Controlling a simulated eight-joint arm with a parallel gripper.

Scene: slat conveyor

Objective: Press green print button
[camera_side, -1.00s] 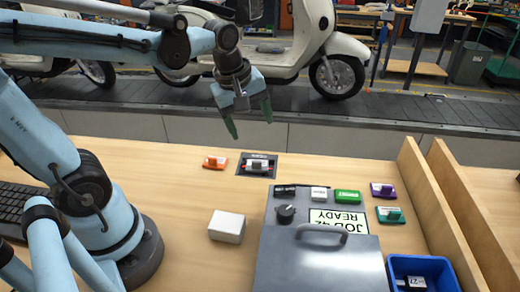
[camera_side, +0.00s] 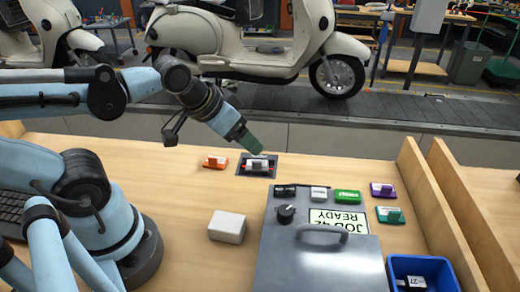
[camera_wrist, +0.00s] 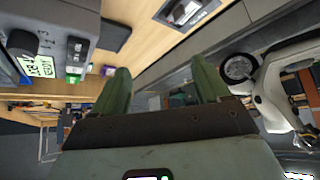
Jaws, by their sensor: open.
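The green print button (camera_side: 347,196) is on the top back edge of the grey printer box (camera_side: 315,262), right of a white button and a black button. Green also shows at the printer's edge in the wrist view (camera_wrist: 73,79). The printer's display (camera_side: 338,221) reads "JOB 42 READY", upside down in the side view. My gripper (camera_side: 248,141) has green fingers, is tilted down to the right, and is in the air behind the printer, apart from the button. In the wrist view my gripper (camera_wrist: 162,85) is open with nothing between its fingers.
A black pad with a small device (camera_side: 257,166) and an orange block (camera_side: 215,162) are behind the printer. A white box (camera_side: 227,227) is left of it. Purple (camera_side: 382,190) and teal (camera_side: 390,215) blocks, a blue bin (camera_side: 425,265) and wooden rails are at right. A scooter (camera_side: 260,40) stands on the conveyor beyond.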

